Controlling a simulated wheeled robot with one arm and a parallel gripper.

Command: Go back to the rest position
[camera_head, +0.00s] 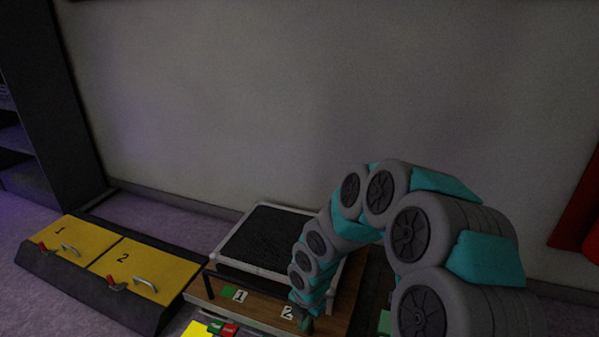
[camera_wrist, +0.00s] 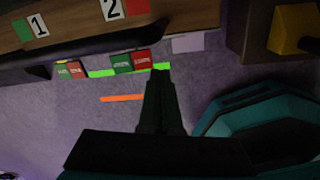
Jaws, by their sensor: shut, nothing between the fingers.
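My gripper (camera_head: 306,324) is at the end of my arm, low in front of the wooden bench in the head view, partly hidden by my arm. In the wrist view my gripper (camera_wrist: 160,75) has its fingers together with nothing between them. The fingertips appear over the grey floor, close to a bright green strip (camera_wrist: 103,73). My arm bends in an arch over the right side of the bench in the head view.
The wooden bench (camera_head: 343,312) carries a dark ribbed panel (camera_head: 265,238) and labels 1 (camera_head: 240,296) and 2 (camera_head: 287,312). Two yellow lids (camera_head: 60,240) with handles lie left. A dark shelf (camera_head: 45,110) stands far left. A red object (camera_head: 580,215) is at the right edge.

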